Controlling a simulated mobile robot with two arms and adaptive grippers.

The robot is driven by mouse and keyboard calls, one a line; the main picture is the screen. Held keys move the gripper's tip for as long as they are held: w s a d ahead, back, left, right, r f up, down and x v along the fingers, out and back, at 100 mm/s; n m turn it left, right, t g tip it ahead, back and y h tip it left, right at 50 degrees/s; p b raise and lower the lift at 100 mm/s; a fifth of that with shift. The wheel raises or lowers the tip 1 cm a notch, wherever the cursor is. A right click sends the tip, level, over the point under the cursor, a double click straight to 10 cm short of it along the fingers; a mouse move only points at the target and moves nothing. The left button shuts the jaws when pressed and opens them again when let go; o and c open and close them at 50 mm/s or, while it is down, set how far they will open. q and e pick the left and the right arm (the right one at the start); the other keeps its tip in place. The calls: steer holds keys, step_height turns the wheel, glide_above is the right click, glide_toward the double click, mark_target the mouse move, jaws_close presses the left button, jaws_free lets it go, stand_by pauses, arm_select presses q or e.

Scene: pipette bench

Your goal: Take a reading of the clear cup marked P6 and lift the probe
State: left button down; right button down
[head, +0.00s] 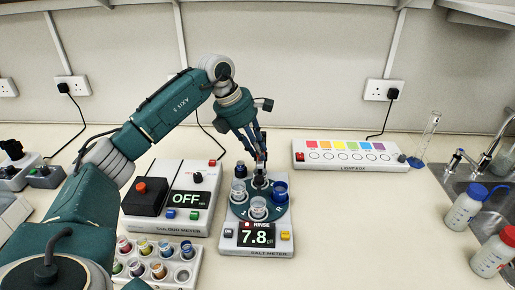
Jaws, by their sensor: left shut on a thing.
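The salt meter (257,248) stands in the middle of the bench; its display reads 7.8 with the word RINSE above. The P6 mark is too small to read on any cup. My left gripper (260,168) points down over the back of the plate, shut on a slim dark part, apparently the probe (260,182). The probe's tip is hidden. My right gripper is out of view.
The colour meter (172,218), reading OFF, stands left of the salt meter. A rack of coloured vials (184,276) is in front of it. The light box (346,156) is behind right; a sink (470,190) and wash bottles (463,209) are far right. The bench between is clear.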

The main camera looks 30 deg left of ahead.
arm_select(q)
step_height(320, 180, up, 6)
steer(key=p, duration=0.4)
steer(key=shift+w, duration=0.2)
steer(key=c, duration=1.8)
jaws_free()
steer(key=shift+c, duration=0.2)
steer(key=v, duration=1.2)
steer(key=shift+s, duration=0.25)
steer(key=shift+r, duration=0.1)
